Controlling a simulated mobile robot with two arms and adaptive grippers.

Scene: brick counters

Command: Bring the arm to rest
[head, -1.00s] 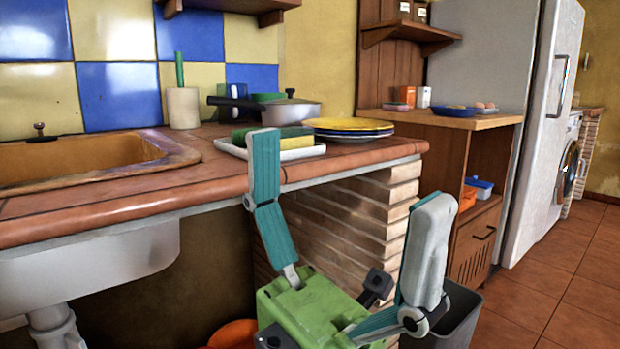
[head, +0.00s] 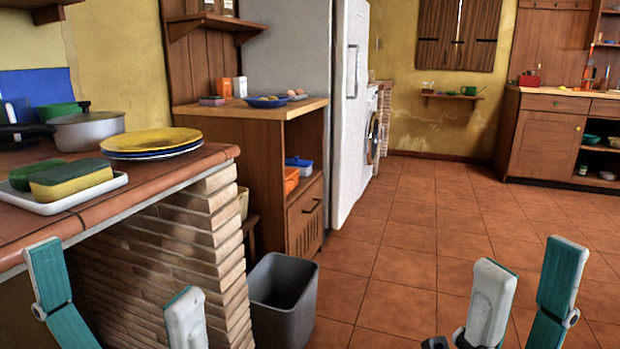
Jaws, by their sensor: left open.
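My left gripper (head: 115,270) is at the lower left, in front of the brick counter. Its two fingers stand well apart with nothing between them, and its body is below the picture edge. My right gripper (head: 529,256) is at the lower right over the tiled floor. Its fingers are also apart and empty. Neither gripper appears to touch anything.
The tiled counter (head: 110,202) on the left bears a white tray (head: 70,200) with sponges, stacked plates (head: 152,140) and a pot (head: 90,130). A grey bin (head: 283,300) stands at its end. The floor (head: 415,230) is clear.

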